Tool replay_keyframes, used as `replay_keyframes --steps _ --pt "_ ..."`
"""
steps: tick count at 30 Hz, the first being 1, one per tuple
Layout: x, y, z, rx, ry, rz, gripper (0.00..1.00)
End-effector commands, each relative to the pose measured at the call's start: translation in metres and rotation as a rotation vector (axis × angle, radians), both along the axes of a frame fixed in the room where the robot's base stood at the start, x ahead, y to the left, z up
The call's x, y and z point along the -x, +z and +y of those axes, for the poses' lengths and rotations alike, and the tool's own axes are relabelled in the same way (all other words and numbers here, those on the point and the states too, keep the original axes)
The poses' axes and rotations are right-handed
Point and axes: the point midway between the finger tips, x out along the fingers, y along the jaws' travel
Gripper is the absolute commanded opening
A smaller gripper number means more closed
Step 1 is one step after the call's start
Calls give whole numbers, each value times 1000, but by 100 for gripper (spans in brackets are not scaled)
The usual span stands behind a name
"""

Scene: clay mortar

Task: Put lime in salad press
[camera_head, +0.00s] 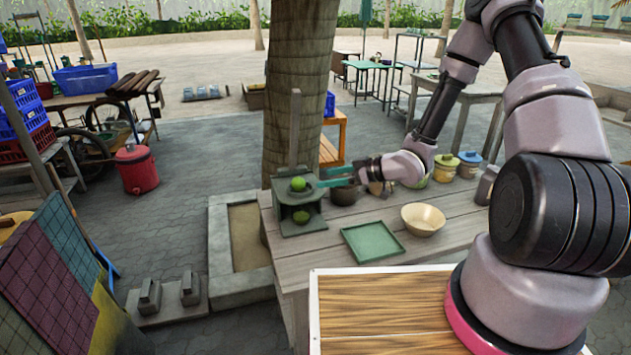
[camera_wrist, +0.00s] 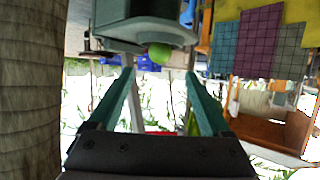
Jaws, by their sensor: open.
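The salad press (camera_head: 293,226) is a dark grey-green stand with a tall upright handle, at the left end of the wooden table. One green lime (camera_head: 298,184) sits at its upper part. In the wrist view the press (camera_wrist: 145,32) is close ahead and one lime (camera_wrist: 159,53) shows just beyond the gap between the open fingertips (camera_wrist: 158,74). Nothing is between the fingers.
A green square tray (camera_head: 372,242) and a cream bowl (camera_head: 423,219) stand on the table right of the press. A dark pot (camera_head: 344,194) sits below my gripper. Several lidded jars (camera_head: 445,167) stand at the back right. A thick tree trunk (camera_head: 298,90) rises behind the press.

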Motion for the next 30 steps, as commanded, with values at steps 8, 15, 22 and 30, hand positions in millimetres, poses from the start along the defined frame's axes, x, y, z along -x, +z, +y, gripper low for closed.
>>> replay_keyframes --steps 8,15,22,30 --pt "10 10 -21 0 0 -1 82" --pt "-4 21 -37 87 -50 6 82" --pt "-40 81 -106 365 -317 54 82" --pt "-23 192 -185 511 -732 160 82"
